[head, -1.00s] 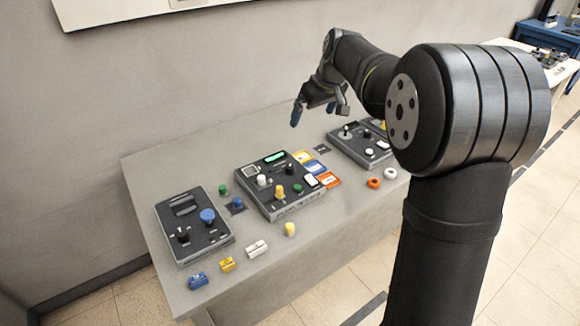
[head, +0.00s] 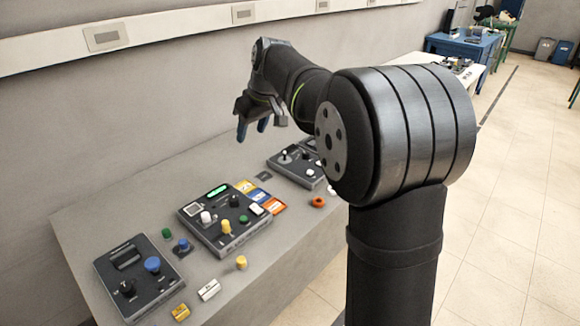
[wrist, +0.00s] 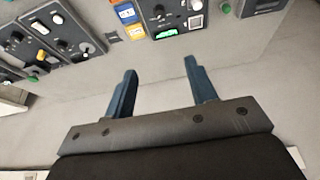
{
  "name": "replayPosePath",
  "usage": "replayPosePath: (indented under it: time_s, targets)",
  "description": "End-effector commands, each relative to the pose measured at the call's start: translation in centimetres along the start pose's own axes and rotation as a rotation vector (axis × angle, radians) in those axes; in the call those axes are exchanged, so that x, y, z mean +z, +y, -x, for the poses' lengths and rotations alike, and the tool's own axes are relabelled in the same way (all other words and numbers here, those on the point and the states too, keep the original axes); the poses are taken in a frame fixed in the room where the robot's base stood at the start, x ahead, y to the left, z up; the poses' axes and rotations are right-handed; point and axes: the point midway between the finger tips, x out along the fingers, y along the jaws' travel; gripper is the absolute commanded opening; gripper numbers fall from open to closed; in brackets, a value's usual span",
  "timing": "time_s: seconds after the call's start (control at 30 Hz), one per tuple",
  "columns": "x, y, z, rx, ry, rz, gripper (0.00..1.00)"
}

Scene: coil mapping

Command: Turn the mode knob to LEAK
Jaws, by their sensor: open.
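Three dark control panels lie on a grey table. The left panel (head: 113,265) has a black knob and a blue knob. The right panel (head: 276,164) is partly behind my arm. Labels are too small to read, so I cannot tell which knob is the mode knob or where it points. My gripper (head: 252,126) is open and empty, above the back of the table, touching nothing. In the wrist view its blue fingers (wrist: 160,70) are spread, with panels beyond them.
Loose caps, blocks and an orange ring (head: 318,201) lie along the front of the table (head: 82,218). Blue, yellow and orange cards lie just right of the middle panel. A wall with a white rail (head: 160,27) stands behind. The table's back strip is clear.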

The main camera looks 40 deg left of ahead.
Motion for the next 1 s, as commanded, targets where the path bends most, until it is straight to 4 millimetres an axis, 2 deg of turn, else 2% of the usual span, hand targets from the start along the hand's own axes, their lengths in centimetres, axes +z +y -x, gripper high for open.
replayPosePath:
  time_s: [0.17, 0.5, 0.6, 0.8, 1.0]
  targets:
    - [-0.2, -0.4, -2.0, 0.025, -0.024, -0.079, 0.52]
    - [-1.2, -3.1, -11.6, 0.208, -0.059, -0.499, 0.52]
    - [-1.5, -4.0, -13.7, 0.252, -0.043, -0.596, 0.52]
    - [-1.8, -5.0, -16.0, 0.297, -0.013, -0.706, 0.52]
    - [-1.7, -4.8, -17.5, 0.304, -0.008, -0.724, 0.52]
